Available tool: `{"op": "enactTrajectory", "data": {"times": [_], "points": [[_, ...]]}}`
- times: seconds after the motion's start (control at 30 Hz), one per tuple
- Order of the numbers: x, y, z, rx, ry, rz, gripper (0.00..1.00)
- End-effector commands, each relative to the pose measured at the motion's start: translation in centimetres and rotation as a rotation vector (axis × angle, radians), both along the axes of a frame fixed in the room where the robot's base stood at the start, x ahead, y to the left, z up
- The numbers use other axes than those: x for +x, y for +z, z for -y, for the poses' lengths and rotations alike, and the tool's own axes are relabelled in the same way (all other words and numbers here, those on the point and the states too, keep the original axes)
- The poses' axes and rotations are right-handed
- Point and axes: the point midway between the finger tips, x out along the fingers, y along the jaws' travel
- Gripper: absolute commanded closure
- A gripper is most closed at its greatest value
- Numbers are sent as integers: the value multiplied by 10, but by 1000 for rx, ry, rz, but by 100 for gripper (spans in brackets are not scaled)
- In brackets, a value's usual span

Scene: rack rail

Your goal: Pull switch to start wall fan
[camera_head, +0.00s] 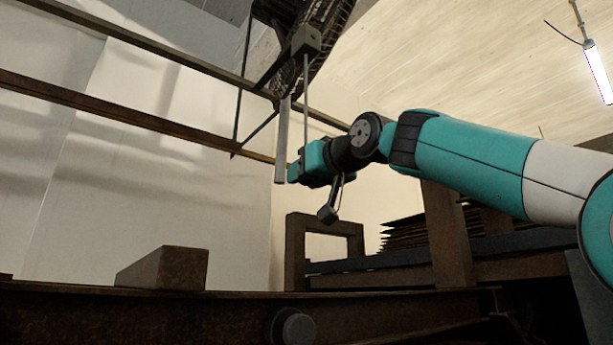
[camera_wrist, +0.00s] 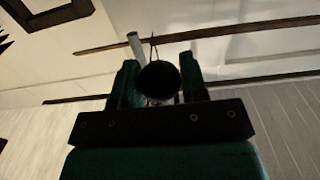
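The wall fan (camera_head: 318,25) is dark and caged, cut off by the top edge of the head view. A small box (camera_head: 306,40) sits below it, with a thin cord (camera_head: 306,95) hanging down to my gripper (camera_head: 294,171). In the wrist view, a dark round knob (camera_wrist: 158,82) fills the gap between the two teal fingers of my gripper (camera_wrist: 159,75), and a thin line runs up from it. I cannot tell whether the fingers press on the knob or only stand around it. In the head view the gripper hides the knob.
A grey tube (camera_head: 281,140) hangs just left of the cord, close to the fingers; it also shows in the wrist view (camera_wrist: 136,45). Rusty rails (camera_head: 120,115) cross the pale wall behind. A brown frame (camera_head: 295,250) and stacked sheets (camera_head: 405,235) stand below the arm.

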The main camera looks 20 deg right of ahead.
Motion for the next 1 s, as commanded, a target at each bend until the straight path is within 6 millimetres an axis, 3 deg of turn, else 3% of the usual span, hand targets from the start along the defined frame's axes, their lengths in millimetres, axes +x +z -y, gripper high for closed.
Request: {"op": "enactTrajectory", "data": {"times": [0.47,1.0], "points": [[0,-1,0,0,0,0,81],[0,-22,0,0,0,-1,81]]}}
